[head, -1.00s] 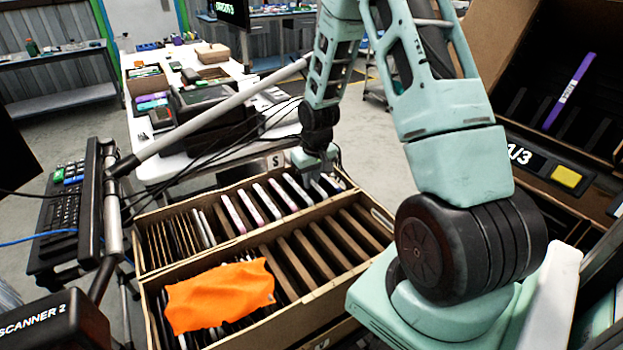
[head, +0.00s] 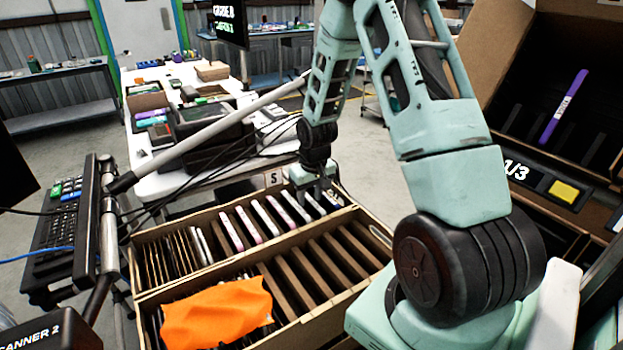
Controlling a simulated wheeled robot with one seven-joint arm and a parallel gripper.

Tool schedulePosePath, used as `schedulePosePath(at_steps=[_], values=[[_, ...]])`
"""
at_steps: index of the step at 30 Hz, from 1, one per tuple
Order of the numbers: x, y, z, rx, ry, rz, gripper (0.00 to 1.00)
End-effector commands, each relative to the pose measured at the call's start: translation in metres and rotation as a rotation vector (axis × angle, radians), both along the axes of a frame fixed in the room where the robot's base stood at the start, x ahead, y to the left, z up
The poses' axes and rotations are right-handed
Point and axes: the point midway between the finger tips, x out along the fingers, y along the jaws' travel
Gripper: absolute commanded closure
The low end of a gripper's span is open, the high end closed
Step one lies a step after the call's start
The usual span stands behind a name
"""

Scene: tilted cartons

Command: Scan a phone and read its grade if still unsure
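Several phones stand on edge in the slots of the carton's back row (head: 250,221), with pale and pinkish edges. My gripper (head: 318,196) points down at the right end of that row, close over the phones there. Its fingertips are small and partly hidden, so I cannot tell whether they hold a phone. A hanging screen (head: 229,20) at the top shows light text that seems to read a grade, with a smaller green line under it. The box marked SCANNER 2 (head: 45,338) is cut off at the bottom left.
An orange cloth (head: 216,312) covers part of the carton's front row; slots to its right look empty. A keyboard (head: 62,215) and grey pole (head: 210,135) stand left. A cluttered white table (head: 165,168) is behind. A tilted carton with a purple item (head: 563,107) is right.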

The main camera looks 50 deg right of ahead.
Motion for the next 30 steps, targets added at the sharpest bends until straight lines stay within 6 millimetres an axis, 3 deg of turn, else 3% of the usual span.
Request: schedulePosePath(at_steps=[5,18,24,30], values=[[-0.003,0.0,0.028,-0.002,-0.006,0.0,0.61],[-0.018,0.004,0.128,-0.004,-0.006,-0.001,0.61],[-0.022,0.006,0.157,-0.002,-0.004,-0.001,0.61],[-0.024,0.006,0.173,0.0,-0.001,0.0,0.61]])
